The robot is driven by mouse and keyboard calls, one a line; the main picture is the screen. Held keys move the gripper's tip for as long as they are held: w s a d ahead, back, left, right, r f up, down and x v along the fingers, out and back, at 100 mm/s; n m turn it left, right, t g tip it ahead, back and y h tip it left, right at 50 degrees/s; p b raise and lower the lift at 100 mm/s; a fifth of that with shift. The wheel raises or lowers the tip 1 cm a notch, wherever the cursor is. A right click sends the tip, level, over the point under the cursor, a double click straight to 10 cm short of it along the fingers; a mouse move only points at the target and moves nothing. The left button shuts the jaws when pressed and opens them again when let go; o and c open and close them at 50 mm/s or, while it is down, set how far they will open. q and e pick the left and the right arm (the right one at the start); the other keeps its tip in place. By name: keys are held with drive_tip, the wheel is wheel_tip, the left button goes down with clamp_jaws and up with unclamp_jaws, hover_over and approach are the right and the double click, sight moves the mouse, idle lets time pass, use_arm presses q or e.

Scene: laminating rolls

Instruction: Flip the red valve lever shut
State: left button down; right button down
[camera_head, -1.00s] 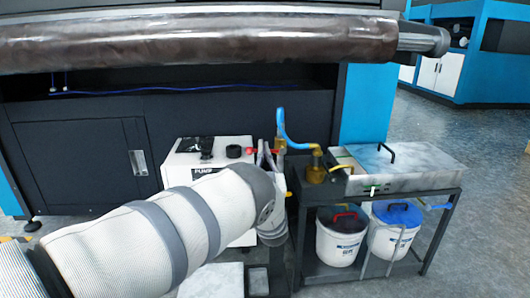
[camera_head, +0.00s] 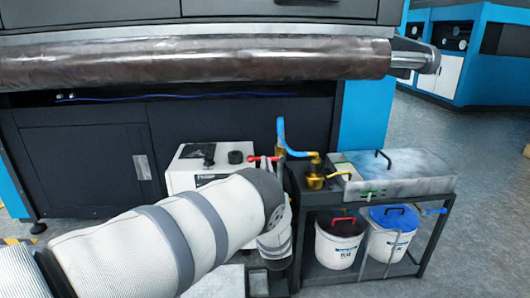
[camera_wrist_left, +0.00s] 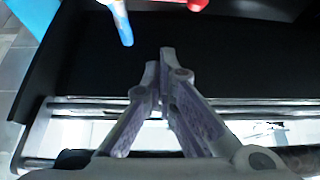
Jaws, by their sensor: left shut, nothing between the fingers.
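The red valve lever (camera_head: 262,158) lies roughly level beside the blue hose, above the white pump box. In the left wrist view a red piece (camera_wrist_left: 196,4), likely the lever, is cut off by the top edge. My left gripper (camera_wrist_left: 160,60) is shut and empty, its two fingertips close together below the red piece and apart from it in that picture. In the head view my left gripper (camera_head: 269,168) is largely hidden behind my own wrist, just under the lever; I cannot tell there whether it touches. My right gripper is not in view.
A blue hose (camera_head: 281,135) bends into a brass fitting (camera_head: 315,168) right of the lever. A white pump box (camera_head: 190,180) stands left. A metal tray (camera_head: 415,182) sits on a dark cart (camera_head: 372,203) with two white buckets below. A large roll (camera_head: 200,62) spans overhead.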

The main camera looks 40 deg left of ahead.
use_arm(q)
drive_tip(key=shift+v, duration=1.95)
